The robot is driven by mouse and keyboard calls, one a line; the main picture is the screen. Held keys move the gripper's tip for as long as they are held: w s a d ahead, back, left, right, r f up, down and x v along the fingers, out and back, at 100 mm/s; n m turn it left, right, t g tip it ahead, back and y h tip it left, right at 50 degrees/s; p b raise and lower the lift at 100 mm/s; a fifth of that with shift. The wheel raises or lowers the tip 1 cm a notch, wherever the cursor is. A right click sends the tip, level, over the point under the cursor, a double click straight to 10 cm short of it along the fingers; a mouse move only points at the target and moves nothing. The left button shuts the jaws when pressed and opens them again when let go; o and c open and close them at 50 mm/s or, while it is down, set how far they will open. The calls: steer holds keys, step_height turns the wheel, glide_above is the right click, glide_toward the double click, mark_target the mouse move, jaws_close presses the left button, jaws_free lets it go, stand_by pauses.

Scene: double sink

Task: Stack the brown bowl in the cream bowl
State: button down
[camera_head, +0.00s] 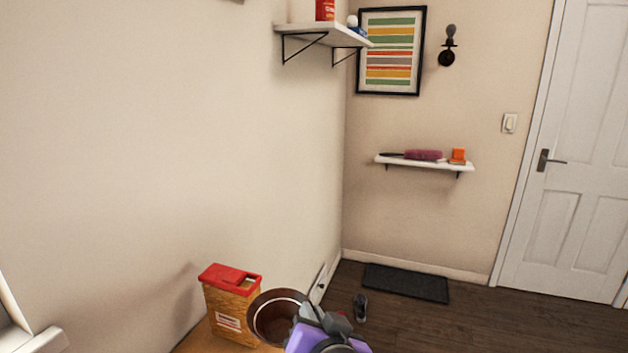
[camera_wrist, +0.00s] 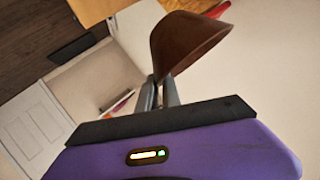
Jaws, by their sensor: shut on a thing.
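The brown bowl (camera_head: 272,318) shows at the bottom of the head view, tilted, with its dark inside partly visible. It also shows in the wrist view (camera_wrist: 185,45), held at its edge between the fingers. My gripper (camera_head: 312,315) is purple and dark grey, at the bowl's right side, and shut on the bowl. Its fingers show in the wrist view (camera_wrist: 163,92). The bowl appears raised in the air. The cream bowl is not visible in either view.
A tan box with a red lid (camera_head: 230,305) stands close left of the brown bowl, on a wooden surface (camera_head: 190,345). A wall shelf (camera_head: 325,35) hangs high up, another (camera_head: 425,162) by the corner. A dark mat (camera_head: 405,282) and a shoe-like object (camera_head: 360,307) lie on the floor.

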steer(key=s+d+f+m+h, duration=0.1)
steer(key=s+d+f, duration=0.4)
steer(key=f, duration=0.5)
steer(key=s+d+f+h, duration=0.1)
steer(key=s+d+f, duration=0.4)
steer(key=d+f, duration=0.3)
steer(key=s+d+f+m+h, duration=0.1)
steer(key=s+d+f, duration=0.4)
steer(key=f, duration=0.7)
steer(key=shift+s+d+m, duration=0.2)
steer(key=shift+d+m, duration=0.1)
steer(key=shift+d, duration=0.9)
